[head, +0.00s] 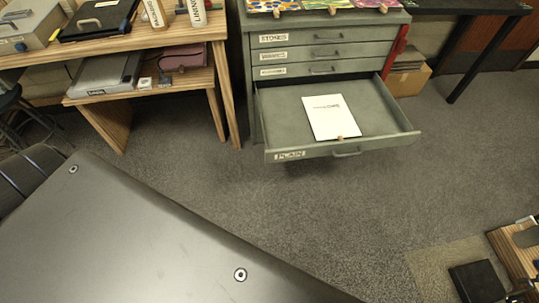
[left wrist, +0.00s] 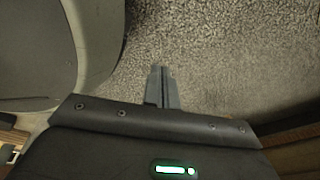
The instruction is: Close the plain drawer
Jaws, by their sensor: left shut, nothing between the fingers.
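The plain drawer (head: 286,155) is the lowest one showing in the grey-green cabinet (head: 247,85) in the head view. It is pulled well out, and its label reads "PLAIN". It has a bar handle (head: 346,153) on its front. A white sheet or booklet (head: 330,112) lies inside it, with a small tan thing at its lower edge. My left gripper (left wrist: 161,70) shows only in the left wrist view, shut and empty above the grey carpet, with no drawer in that view. My right gripper is in neither view.
The drawers above (head: 325,52) are shut. A wooden table with a lower shelf (head: 190,80) stands left of the cabinet. A cardboard box (head: 408,78) sits to its right. Open carpet (head: 330,205) lies before the drawer. A wooden piece (head: 512,255) is at lower right.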

